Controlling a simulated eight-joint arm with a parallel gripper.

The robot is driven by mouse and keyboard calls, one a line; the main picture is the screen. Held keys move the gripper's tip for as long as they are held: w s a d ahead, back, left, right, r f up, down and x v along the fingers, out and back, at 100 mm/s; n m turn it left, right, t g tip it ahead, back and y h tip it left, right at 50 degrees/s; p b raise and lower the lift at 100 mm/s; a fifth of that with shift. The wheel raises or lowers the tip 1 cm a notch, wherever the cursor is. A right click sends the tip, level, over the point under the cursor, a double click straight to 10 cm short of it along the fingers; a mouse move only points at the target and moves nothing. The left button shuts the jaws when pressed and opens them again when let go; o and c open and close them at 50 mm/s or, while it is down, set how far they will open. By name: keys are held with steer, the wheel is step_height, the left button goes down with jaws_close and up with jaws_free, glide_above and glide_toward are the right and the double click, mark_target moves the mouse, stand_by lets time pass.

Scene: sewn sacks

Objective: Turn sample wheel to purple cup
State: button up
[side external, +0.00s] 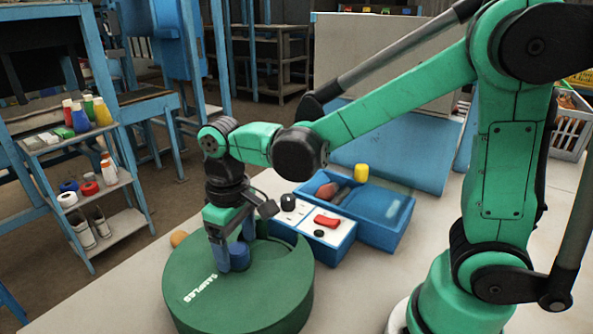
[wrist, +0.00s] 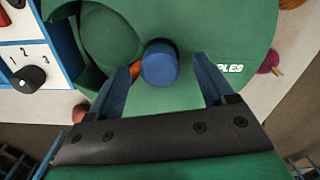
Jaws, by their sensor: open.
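The sample wheel (side external: 245,300) is a round green drum with white lettering on top, standing on the pale table. Its green top also fills much of the wrist view (wrist: 225,25). A blue cylinder (wrist: 160,65) stands on the wheel top, with an orange piece (wrist: 137,68) beside it. My gripper (side external: 233,257) is down at the wheel top, open, with its blue fingers either side of the blue cylinder; in the wrist view (wrist: 161,68) gaps show on both sides. A round recess (wrist: 110,32) lies left of the cylinder. I see no purple cup.
A white-topped control box (side external: 318,230) with a black knob (wrist: 29,79) and red switch (side external: 327,221) sits close right of the wheel. An orange ball (side external: 179,238) lies left of the wheel.

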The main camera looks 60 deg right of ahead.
steer(key=shift+f, duration=0.3)
jaws_close()
steer(key=shift+n, duration=0.4)
steer(key=n, duration=1.3)
steer(key=shift+w, duration=0.1)
steer(key=shift+n, duration=0.3)
stand_by(0.4)
